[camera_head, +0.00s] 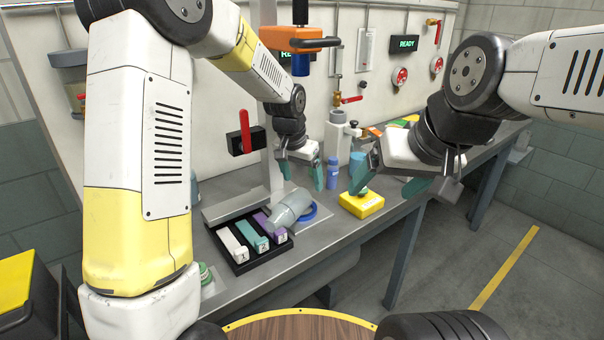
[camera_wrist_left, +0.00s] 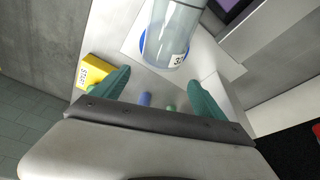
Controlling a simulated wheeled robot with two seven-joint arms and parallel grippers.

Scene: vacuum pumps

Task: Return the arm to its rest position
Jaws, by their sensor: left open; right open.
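My left gripper (camera_head: 303,176) hangs over the bench, fingers apart and pointing down, with nothing between them. In the left wrist view its two teal fingers (camera_wrist_left: 157,92) are spread and empty. My right gripper (camera_head: 388,184) is open and empty, to the right, above the bench's front edge near a yellow block (camera_head: 364,206). A grey translucent cylinder (camera_head: 290,207) lies tilted by a blue ring (camera_head: 312,215), below and left of the left gripper. The cylinder also shows in the left wrist view (camera_wrist_left: 172,28), beyond the fingertips and apart from them.
A black tray (camera_head: 241,266) holds white, teal and purple numbered pieces. An orange clamp tool (camera_head: 290,39) is above. The back panel has a red-handled valve (camera_head: 349,99). Open floor (camera_head: 540,290) lies right.

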